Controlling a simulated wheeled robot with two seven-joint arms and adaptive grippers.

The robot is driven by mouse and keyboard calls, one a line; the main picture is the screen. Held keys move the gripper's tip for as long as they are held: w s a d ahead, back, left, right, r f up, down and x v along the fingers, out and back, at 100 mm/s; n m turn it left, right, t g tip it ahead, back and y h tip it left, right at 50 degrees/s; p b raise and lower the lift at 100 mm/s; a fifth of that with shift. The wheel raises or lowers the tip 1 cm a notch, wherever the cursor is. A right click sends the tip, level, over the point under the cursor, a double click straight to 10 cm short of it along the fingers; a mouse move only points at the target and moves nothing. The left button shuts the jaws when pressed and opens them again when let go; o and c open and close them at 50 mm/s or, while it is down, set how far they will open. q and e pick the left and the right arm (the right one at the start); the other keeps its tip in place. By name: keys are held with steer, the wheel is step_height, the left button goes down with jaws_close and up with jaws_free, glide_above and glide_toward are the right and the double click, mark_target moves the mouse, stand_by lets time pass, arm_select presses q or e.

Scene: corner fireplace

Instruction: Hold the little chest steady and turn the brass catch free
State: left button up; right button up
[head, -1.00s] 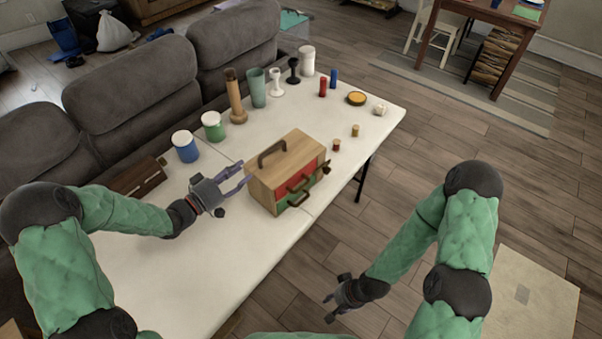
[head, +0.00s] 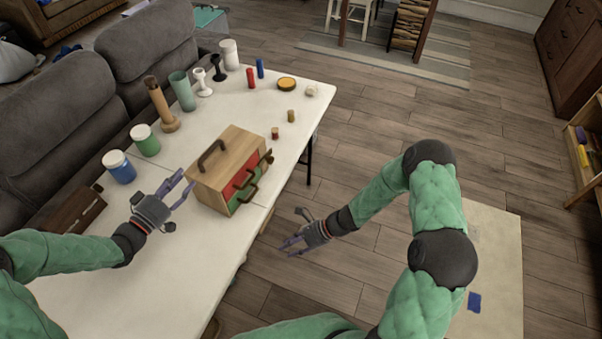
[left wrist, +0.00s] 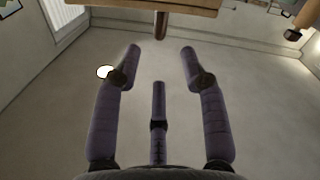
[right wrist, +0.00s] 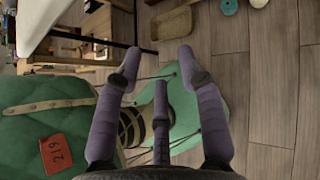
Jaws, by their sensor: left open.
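The little chest (head: 236,150) stands on the white table, with a dark carry handle on top and red and green drawer fronts with brown pulls. A small brown piece (head: 268,158) sticks out at its right end; I cannot tell if it is the brass catch. My left gripper (head: 185,188) is open and empty, just left of the chest and apart from it. In the left wrist view a wooden edge of the chest (left wrist: 120,4) shows at the top, beyond the spread fingers. My right gripper (head: 284,244) is open and empty, off the table's front edge; its fingers are apart in the right wrist view (right wrist: 158,65).
A blue jar (head: 122,173), a green jar (head: 148,145), a wooden pepper mill (head: 160,105) and a green tumbler (head: 183,92) line the table's sofa side. Two small pieces stand behind the chest, the nearer one (head: 275,133) close by.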

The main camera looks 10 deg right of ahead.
mark_target(199, 162)
arm_select(q)
steer(key=x, duration=1)
steer(key=shift+w+d, duration=0.3)
arm_select(e)
steer(key=w+d+r+m+t+y, duration=0.1)
steer(key=w+d+r+m+t, duration=0.3)
steer(key=w+r, duration=0.3)
steer(key=w+d+r+m+t+y, duration=0.1)
steer(key=w+d+r+m+t, duration=0.3)
steer(key=w, duration=0.7)
step_height(199, 162, up, 3)
steer(key=m+t, duration=0.2)
steer(key=t, duration=0.1)
steer(key=shift+f+m+y, duration=0.15)
steer(key=shift+m+y, duration=0.15)
steer(key=shift+m, duration=0.1)
